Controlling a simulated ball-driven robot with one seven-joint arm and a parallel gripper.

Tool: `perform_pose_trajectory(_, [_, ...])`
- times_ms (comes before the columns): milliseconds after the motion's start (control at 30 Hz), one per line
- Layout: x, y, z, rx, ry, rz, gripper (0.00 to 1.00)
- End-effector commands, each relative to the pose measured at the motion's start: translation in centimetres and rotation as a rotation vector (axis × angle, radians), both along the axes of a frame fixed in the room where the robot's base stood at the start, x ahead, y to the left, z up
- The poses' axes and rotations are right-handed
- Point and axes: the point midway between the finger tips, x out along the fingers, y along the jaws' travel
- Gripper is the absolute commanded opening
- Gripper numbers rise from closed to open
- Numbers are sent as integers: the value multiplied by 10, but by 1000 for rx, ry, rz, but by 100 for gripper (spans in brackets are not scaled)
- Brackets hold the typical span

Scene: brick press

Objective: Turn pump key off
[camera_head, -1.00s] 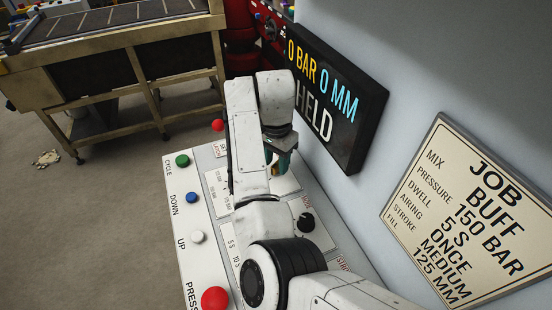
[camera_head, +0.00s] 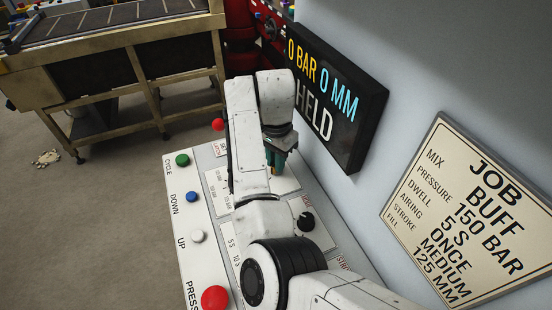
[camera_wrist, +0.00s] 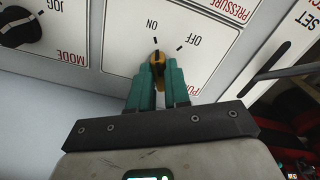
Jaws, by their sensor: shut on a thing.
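The pump key (camera_wrist: 157,64) is a small brass-coloured key on a white panel plate, with upside-down ON and OFF labels above it in the wrist view. The key looks roughly upright there, closer in line with the ON mark than the OFF mark; its exact angle is partly hidden by my fingers. My gripper (camera_wrist: 159,74) has teal fingers and is shut on the key, one finger on each side. In the head view my gripper (camera_head: 276,158) is at the far part of the panel, partly behind my arm.
The sloped control panel (camera_head: 217,273) carries a black knob (camera_head: 306,222) and green, blue, white and red buttons along its left edge. A display (camera_head: 335,100) reading 0 BAR, 0 MM, HELD and a JOB sign (camera_head: 470,215) hang on the wall close to my arm.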

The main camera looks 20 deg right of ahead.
Motion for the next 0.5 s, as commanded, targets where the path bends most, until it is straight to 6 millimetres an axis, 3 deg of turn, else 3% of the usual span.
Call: perform_pose_trajectory(500, [2,1,1,1,0,-338,0])
